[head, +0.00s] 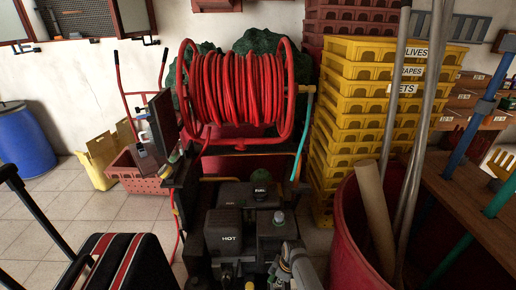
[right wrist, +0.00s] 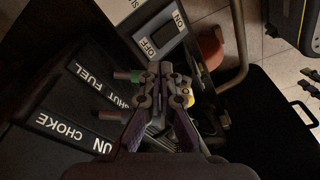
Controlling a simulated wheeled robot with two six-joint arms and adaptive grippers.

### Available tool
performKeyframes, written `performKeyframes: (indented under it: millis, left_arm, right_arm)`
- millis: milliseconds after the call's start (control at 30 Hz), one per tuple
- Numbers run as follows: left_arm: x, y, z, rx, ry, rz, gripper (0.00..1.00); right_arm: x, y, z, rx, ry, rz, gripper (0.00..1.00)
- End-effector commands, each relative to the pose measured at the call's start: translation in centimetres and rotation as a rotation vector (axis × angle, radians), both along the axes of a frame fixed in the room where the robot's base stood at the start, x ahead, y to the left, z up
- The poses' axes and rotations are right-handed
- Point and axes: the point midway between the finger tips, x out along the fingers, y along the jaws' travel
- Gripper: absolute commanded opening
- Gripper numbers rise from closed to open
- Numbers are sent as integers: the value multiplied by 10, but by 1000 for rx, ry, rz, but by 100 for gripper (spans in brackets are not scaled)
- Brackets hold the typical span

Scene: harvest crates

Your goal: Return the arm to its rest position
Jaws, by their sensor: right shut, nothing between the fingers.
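My right gripper (right wrist: 160,70) shows in the right wrist view with its fingers together and nothing between them. In the head view my right gripper (head: 284,264) is at the bottom centre, low by the front of a black engine unit (head: 229,232) marked HOT. In the right wrist view the fingertips are in front of a dark label panel (right wrist: 78,100) with CHOKE and FUEL lettering and an ON/OFF switch (right wrist: 165,37). I cannot tell whether they touch it. My left gripper is not in view.
A red hose reel (head: 240,88) stands behind the engine. A red barrel (head: 355,235) with poles is close on the right, by stacked yellow crates (head: 345,110). A black case with red stripes (head: 125,262) is at lower left. Tiled floor (head: 40,215) is open at left.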

Motion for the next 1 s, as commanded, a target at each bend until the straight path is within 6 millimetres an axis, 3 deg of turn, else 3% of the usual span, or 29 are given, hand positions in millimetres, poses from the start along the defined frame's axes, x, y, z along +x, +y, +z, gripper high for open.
performKeyframes:
  millis: [133,300,400,600,733,800,1000]
  left_arm:
    - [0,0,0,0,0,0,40]
    - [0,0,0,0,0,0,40]
    - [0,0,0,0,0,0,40]
    - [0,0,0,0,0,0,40]
    - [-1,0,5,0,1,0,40]
    - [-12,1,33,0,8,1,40]
    - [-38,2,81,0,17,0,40]
  right_arm:
    - [-43,-25,-47,-17,24,-148,0]
    - [-146,-79,-128,-51,30,-493,0]
    - [-200,-106,-156,-66,20,-653,0]
    - [-295,-148,-186,-83,-1,-894,0]
    - [-349,-170,-188,-85,-19,-1020,0]
    - [-350,-168,-159,-82,-18,-1014,0]
    - [-377,-168,-112,-89,-5,-1012,0]
